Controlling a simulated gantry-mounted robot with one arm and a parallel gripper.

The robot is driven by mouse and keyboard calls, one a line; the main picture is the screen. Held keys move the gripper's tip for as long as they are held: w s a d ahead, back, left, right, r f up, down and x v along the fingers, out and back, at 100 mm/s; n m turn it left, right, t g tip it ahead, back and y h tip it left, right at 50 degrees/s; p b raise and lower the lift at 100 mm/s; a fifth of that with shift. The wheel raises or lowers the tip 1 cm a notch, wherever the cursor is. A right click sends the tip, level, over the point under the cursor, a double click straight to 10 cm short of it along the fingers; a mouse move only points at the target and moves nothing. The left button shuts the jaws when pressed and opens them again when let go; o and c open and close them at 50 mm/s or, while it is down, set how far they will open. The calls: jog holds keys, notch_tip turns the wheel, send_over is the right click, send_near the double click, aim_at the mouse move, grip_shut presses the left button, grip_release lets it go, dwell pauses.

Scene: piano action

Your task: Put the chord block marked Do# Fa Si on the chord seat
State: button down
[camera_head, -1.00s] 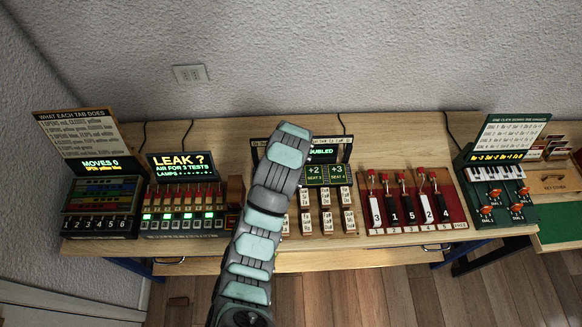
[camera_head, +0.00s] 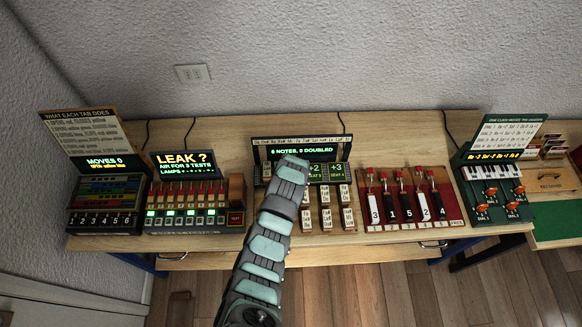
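Several pale chord blocks with small dark lettering stand in two rows at the middle of the table, one in the back row (camera_head: 325,196) and one in the front row (camera_head: 348,219). The lettering is too small to tell which is marked Do# Fa Si. Behind them a dark chord stand (camera_head: 340,152) reads NOTES and DOUBLED, with green panels (camera_head: 337,172) marked SEAT 3 and SEAT 4 visible. My arm covers the left part of the stand and of the block rows. My gripper is hidden behind my arm, so its fingers and anything in them do not show.
To the left are the LEAK ? box (camera_head: 186,203) and the MOVES 0 panel (camera_head: 108,195). A red board with numbered levers (camera_head: 409,200) is to the right, then a green dial unit with piano keys (camera_head: 494,190). The bare table back (camera_head: 400,140) is clear.

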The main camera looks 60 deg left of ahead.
jog(key=shift+f, duration=0.2)
jog(key=c, duration=1.1)
grip_release()
jog(key=shift+r, duration=0.1)
jog(key=shift+r, duration=0.15)
jog(key=b+v, duration=0.2)
jog(key=v, duration=1)
